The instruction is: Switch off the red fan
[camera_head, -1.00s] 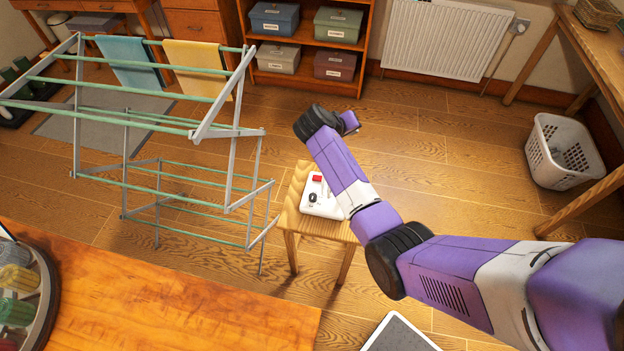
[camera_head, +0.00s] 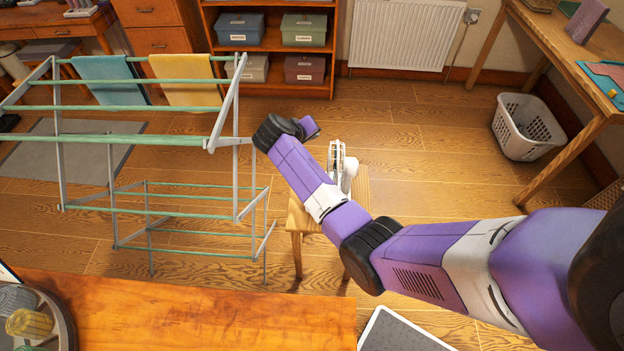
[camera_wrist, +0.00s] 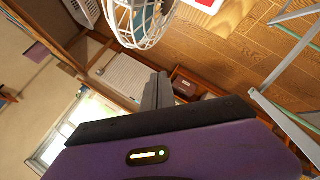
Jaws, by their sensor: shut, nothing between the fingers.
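The fan (camera_head: 338,160) stands on a small wooden stool (camera_head: 360,195), just right of my forearm in the head view. It has a white wire guard and a white body; its base is hidden behind my arm. In the wrist view the guard (camera_wrist: 140,22) shows at the top, with blue inside. Part of a white base with a red piece (camera_wrist: 206,3) shows at the top edge. My gripper (camera_wrist: 157,88) is shut and empty, apart from the fan and below it in the wrist view.
A drying rack (camera_head: 150,140) with cloths stands left of the stool. A wooden tabletop (camera_head: 190,315) fills the front left. A shelf with boxes (camera_head: 303,30) and a radiator (camera_head: 400,35) stand at the back. A white basket (camera_head: 527,127) is at right. Floor right of the stool is clear.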

